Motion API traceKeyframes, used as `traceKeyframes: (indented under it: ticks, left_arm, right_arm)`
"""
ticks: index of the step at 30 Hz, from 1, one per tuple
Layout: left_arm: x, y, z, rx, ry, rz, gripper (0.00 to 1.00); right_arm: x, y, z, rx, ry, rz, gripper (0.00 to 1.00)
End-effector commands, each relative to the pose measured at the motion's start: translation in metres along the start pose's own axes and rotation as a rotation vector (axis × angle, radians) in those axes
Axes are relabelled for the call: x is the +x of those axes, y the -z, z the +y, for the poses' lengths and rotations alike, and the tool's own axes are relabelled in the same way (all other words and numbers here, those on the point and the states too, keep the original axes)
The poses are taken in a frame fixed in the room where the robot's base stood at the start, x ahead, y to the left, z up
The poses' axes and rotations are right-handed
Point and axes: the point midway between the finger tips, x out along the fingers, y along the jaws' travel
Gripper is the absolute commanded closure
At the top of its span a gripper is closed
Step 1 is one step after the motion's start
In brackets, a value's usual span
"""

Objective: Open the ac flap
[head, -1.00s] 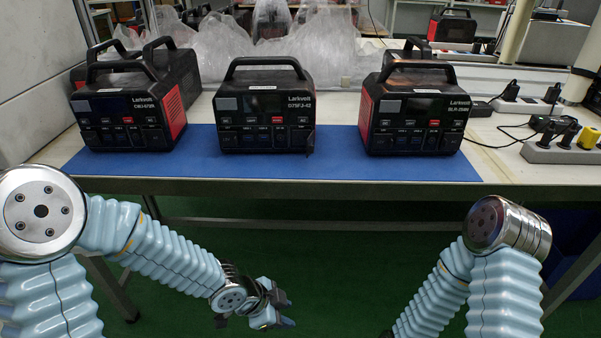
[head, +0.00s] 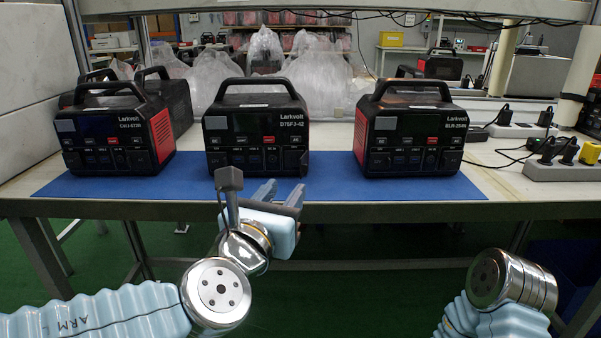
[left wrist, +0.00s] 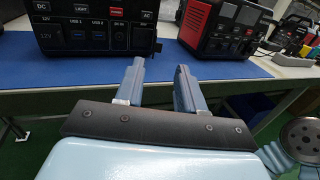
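The middle power station (head: 257,130), black with a top handle, stands on the blue mat (head: 120,187). In the left wrist view its front panel (left wrist: 95,30) shows the DC, LIGHT, POWER and AC buttons. The AC flap (left wrist: 143,38) is below the AC button at the panel's right end; a thin dark edge stands out there, but I cannot tell how far it is open. My left gripper (head: 280,190) is open and empty in front of the table edge, below and in front of the station's right side. Its two blue fingers (left wrist: 160,68) are apart and touch nothing. My right gripper is out of view.
Similar power stations stand on the left (head: 115,135) and right (head: 410,135). Power strips (head: 560,168) with plugs and cables lie at the table's right. Crumpled plastic bags (head: 315,85) lie behind. The mat between the stations is clear.

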Motion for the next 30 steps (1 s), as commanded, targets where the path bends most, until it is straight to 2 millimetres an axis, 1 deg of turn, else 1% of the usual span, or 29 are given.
traceKeyframes:
  ticks: [1,6,9,12,16,24,25,26,30]
  left_arm:
    - [0.014,0.002,0.000,-0.002,0.001,0.006,0.62]
    - [0.052,0.001,0.000,-0.004,0.001,0.005,0.62]
    - [0.070,0.001,0.000,-0.004,0.000,0.004,0.62]
    - [0.083,0.001,0.000,-0.004,0.000,0.003,0.62]
    - [0.091,0.001,0.001,-0.003,0.000,0.003,0.62]
    - [0.093,0.001,0.001,-0.003,0.000,0.002,0.62]
    - [0.093,0.001,0.001,-0.003,0.000,0.002,0.63]
    - [0.093,0.001,0.001,-0.003,0.000,0.002,0.68]
    - [0.092,0.001,0.001,-0.004,0.000,0.003,0.89]
  right_arm:
    - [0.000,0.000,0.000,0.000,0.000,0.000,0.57]
    - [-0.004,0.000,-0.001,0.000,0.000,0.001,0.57]
    - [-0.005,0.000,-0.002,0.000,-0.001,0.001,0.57]
    - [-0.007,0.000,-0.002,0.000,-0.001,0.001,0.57]
    - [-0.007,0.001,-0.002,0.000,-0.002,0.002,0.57]
    - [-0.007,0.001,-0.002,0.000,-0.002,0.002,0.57]
    - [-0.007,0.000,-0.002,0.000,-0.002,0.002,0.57]
    - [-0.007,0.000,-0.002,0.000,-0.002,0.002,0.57]
    - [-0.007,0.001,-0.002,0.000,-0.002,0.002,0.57]
